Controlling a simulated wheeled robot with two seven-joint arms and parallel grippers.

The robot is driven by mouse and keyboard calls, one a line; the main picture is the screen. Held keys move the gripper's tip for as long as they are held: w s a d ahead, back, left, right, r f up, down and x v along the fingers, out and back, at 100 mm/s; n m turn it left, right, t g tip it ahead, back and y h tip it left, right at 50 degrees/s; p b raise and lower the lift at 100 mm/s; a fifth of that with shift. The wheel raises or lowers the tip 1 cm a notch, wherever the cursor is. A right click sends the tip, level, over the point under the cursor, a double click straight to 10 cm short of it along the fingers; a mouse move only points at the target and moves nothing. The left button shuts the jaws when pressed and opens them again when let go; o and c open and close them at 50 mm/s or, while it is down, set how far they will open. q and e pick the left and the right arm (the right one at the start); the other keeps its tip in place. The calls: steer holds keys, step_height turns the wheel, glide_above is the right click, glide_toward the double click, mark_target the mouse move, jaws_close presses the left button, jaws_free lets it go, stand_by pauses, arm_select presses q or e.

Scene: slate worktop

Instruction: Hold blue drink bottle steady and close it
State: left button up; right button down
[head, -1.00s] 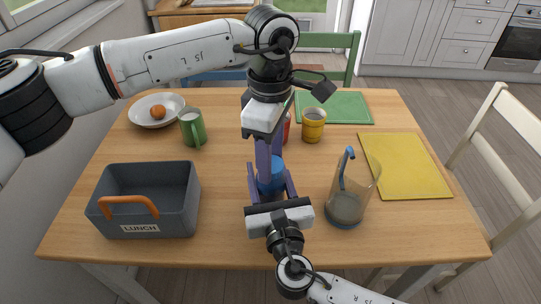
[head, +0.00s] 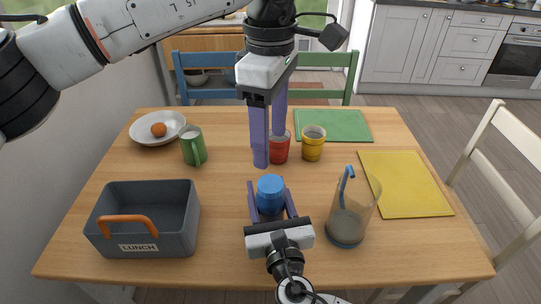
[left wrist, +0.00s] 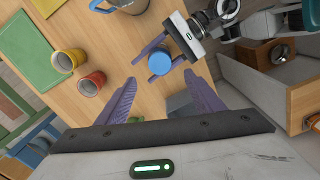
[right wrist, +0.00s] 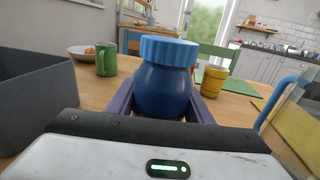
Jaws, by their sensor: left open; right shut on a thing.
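The blue drink bottle (right wrist: 163,92) stands upright near the table's front middle. Its lighter blue ribbed lid (right wrist: 168,51) sits on its top and looks level; whether it is tight I cannot tell. The lid also shows in the head view (head: 270,184) and the left wrist view (left wrist: 159,62). My right gripper (head: 269,196) is shut on the bottle's body, one finger on each side. My left gripper (head: 268,150) is open and empty, raised above and apart from the lid, fingers pointing down. In the left wrist view the lid shows beyond the open fingertips (left wrist: 160,77).
A grey lunch box (head: 170,238) stands left of the bottle, a clear pitcher (head: 350,222) close on its right. Behind are a green mug (head: 193,147), red cup (head: 279,150), yellow cup (head: 313,144) and white bowl (head: 146,136). Green (head: 335,126) and yellow (head: 405,185) mats lie right.

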mark_target(274, 217)
arm_select(q)
steer(key=shift+r, duration=0.95)
arm_select(e)
steer(key=c, duration=0.8)
jaws_free()
steer(key=s, duration=0.3)
steer(key=s+d, duration=0.1)
steer(key=s, duration=0.2)
steer(key=s+d, duration=0.1)
steer(key=s, duration=0.3)
steer(key=shift+s, duration=0.1)
